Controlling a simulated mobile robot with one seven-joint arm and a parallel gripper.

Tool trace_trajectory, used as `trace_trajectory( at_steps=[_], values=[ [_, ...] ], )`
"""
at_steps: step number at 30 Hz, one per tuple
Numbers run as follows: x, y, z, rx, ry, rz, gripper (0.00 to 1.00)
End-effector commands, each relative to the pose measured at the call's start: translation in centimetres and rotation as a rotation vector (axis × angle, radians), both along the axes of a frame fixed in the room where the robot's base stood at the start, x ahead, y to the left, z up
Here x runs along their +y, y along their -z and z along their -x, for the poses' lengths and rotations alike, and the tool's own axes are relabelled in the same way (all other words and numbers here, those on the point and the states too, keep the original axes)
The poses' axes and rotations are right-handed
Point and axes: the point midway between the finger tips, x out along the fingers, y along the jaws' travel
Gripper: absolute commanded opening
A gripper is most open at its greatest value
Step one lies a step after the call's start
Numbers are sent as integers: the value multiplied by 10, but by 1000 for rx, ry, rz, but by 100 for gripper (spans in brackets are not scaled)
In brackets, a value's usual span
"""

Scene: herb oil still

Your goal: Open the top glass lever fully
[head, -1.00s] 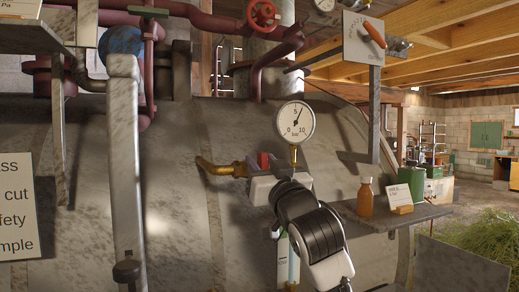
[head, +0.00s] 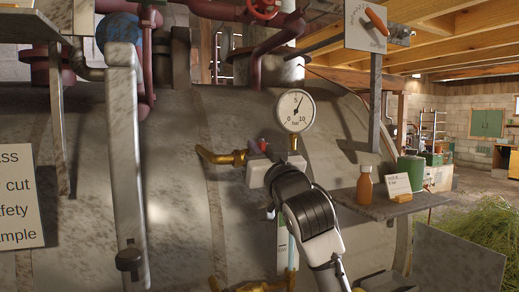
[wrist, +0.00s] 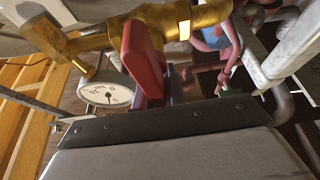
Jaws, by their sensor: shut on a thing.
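The top glass lever is red; a small part of it (head: 262,145) shows in the head view beside the upper brass valve (head: 225,157), just above my gripper (head: 262,166). In the wrist view the red lever (wrist: 145,62) stands against the brass valve body (wrist: 180,25), right at the dark front edge of my gripper. My gripper is shut on the lever; its fingertips are mostly hidden. The glass tube (head: 292,256) shows below, partly behind my wrist.
A pressure gauge (head: 295,110) stands just above my gripper, close to it. A lower brass valve (head: 262,286) is at the bottom edge. A grey shelf (head: 400,207) at right carries an orange bottle (head: 364,184) and a small card. A grey post (head: 122,160) stands left.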

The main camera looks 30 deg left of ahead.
Motion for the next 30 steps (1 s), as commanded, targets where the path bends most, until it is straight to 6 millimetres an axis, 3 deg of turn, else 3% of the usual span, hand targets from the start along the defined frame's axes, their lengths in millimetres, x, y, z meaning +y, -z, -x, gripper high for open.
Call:
trace_trajectory(
  at_steps=[13,26,27,30],
  values=[
    [6,2,8,-272,0,213,0],
    [7,3,9,-306,-1,238,0],
    [7,3,9,-306,-1,238,18],
    [7,3,9,-306,-1,239,31]
  ],
)
